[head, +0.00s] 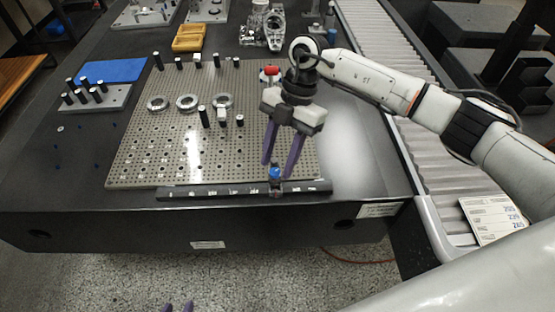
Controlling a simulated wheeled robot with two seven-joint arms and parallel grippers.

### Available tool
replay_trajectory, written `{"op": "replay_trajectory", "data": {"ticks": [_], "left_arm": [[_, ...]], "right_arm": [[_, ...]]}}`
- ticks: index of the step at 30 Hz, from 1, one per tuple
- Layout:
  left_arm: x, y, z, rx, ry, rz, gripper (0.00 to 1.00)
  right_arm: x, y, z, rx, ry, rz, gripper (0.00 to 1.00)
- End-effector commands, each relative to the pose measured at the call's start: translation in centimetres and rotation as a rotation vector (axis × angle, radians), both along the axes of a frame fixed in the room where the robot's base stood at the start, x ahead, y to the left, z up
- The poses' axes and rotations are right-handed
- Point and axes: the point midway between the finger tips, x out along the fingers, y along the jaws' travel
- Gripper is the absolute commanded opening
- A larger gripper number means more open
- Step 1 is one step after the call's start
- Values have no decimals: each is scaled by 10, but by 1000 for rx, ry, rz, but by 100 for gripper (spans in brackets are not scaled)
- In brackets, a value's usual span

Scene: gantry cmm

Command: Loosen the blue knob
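The small blue knob (275,171) sits on a dark clamp block on the black ruled rail (215,192) along the front edge of the perforated plate. My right gripper (278,169) reaches down from above, its two purple fingers apart. The knob shows between the fingertips, with gaps at its sides; I cannot tell whether either finger touches it. Only the purple fingertips of my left gripper (178,307) show at the bottom edge, apart and empty, over the floor in front of the table.
The perforated plate (150,140) carries metal rings (187,102) and several black-topped posts. A red-ended part (271,70) lies behind my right gripper. A blue pad (112,71) and yellow tray (189,38) stand farther back. A roller conveyor (405,110) runs along the right.

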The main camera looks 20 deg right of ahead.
Motion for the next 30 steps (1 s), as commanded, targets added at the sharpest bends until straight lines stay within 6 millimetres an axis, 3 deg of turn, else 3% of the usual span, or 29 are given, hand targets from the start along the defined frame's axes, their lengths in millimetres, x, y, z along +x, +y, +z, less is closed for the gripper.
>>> {"op": "replay_trajectory", "data": {"ticks": [11,18,19,30], "left_arm": [[0,1,0,1,0,1,31],[1,1,0,2,0,2,31],[1,1,0,2,0,2,31],[1,1,-3,3,2,1,31]], "right_arm": [[-2,3,-8,1,-1,1,39],[-2,3,-8,1,-1,1,1],[-2,3,-8,1,-1,1,0],[-1,4,-8,1,0,73,0]]}}
